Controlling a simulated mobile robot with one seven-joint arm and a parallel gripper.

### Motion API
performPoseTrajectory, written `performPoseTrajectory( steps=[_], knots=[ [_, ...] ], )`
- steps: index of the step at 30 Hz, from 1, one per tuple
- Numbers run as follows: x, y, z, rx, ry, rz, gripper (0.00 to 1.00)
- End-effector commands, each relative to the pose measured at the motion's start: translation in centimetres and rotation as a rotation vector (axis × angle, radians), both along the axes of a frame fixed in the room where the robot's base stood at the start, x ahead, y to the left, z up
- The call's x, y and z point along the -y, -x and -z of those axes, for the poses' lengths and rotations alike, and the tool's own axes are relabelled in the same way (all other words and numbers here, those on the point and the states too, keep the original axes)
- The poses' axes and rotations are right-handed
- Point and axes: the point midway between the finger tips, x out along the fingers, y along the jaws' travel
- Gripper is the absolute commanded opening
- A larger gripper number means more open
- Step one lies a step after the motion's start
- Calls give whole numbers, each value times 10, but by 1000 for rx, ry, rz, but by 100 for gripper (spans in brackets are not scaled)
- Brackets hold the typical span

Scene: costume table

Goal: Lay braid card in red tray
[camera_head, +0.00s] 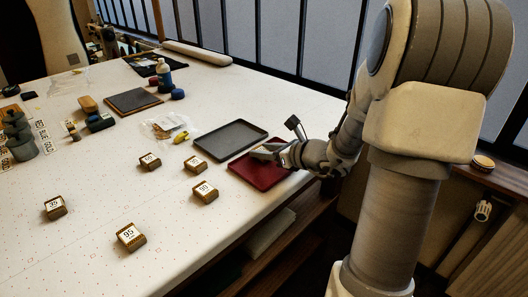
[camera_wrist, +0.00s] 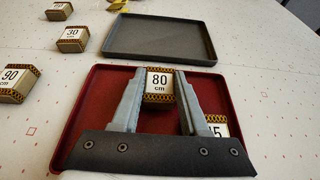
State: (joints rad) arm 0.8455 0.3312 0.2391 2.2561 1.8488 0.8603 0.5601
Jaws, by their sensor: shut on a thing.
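The red tray (camera_head: 262,180) lies at the right edge of the table and fills the middle of the wrist view (camera_wrist: 100,88). My gripper (camera_wrist: 160,74) is over it, also seen in the head view (camera_head: 266,152). Its fingers are shut on a braid card (camera_wrist: 159,88) marked "80 cm", with patterned braid at top and bottom. The card is near the tray's far wall; I cannot tell whether it touches the floor. A second card (camera_wrist: 218,129), its label ending in 5, is in the tray at right, partly hidden by my gripper.
A dark grey tray (camera_head: 231,139) lies just beyond the red one. Several other cards stand on the white table, including one marked 90 (camera_wrist: 14,84) and one marked 30 (camera_wrist: 72,40). A clear bag (camera_head: 165,127) lies behind the grey tray.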

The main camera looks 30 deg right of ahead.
Motion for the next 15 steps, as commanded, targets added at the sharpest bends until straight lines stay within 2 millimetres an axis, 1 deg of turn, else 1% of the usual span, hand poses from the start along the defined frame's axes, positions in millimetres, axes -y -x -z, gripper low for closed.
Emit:
performPoseTrajectory(
  steps=[6,7,11,12,15],
  knots=[
    [0,0,5,0,0,0,0],
    [0,0,3,0,0,0,47],
    [0,0,3,0,0,0,71],
    [0,0,3,0,0,0,74],
    [0,0,3,0,0,0,74]
  ],
)
